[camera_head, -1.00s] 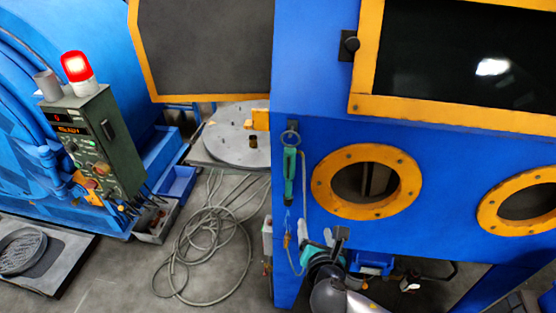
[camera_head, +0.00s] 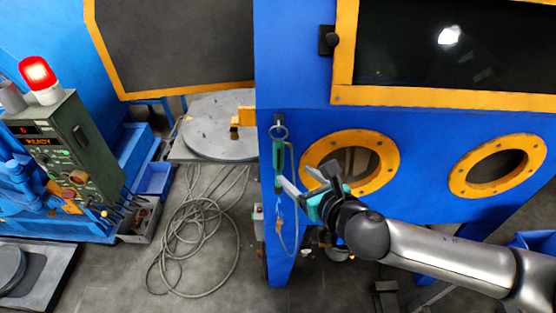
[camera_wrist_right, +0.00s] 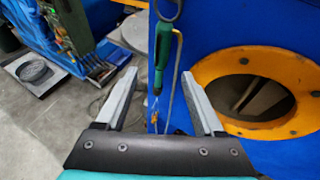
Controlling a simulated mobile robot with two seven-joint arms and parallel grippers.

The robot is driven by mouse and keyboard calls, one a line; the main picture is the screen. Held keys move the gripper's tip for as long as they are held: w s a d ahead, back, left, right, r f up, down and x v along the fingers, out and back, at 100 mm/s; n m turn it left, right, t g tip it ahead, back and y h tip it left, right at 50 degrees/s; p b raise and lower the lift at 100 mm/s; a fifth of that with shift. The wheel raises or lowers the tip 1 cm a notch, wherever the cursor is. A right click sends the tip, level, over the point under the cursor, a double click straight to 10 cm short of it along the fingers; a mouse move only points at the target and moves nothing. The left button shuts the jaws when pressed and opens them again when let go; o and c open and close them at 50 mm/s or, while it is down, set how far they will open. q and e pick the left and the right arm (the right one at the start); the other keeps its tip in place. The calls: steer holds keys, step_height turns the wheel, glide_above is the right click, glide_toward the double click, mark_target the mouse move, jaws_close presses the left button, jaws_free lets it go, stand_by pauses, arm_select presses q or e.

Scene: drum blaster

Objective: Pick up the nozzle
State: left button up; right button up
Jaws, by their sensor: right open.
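The nozzle (camera_head: 278,158) is a slim green tool hanging upright from a metal ring on the corner of the blue cabinet, with a thin hose looping below it. My right gripper (camera_head: 295,176) is open and empty in front of the cabinet, close to the lower part of the nozzle. In the right wrist view the nozzle (camera_wrist_right: 163,45) hangs beyond the open fingers (camera_wrist_right: 160,74), lined up with the gap between them. I cannot tell whether the fingertips touch it. My left gripper is not in view.
The blue cabinet (camera_head: 300,70) has orange-rimmed round ports (camera_head: 312,151) right beside the nozzle. A control box (camera_head: 85,155) with a red lamp stands at the left. A coiled hose (camera_head: 195,235) lies on the floor. A round turntable (camera_head: 205,130) sits behind.

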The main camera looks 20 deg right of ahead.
mark_target(281, 160)
steer(key=x, duration=0.4)
steer(key=shift+w+a+f, duration=0.1)
steer(key=shift+w+f, duration=0.05)
steer(key=shift+w, duration=0.15)
steer(key=shift+x, duration=2.6)
jaws_close()
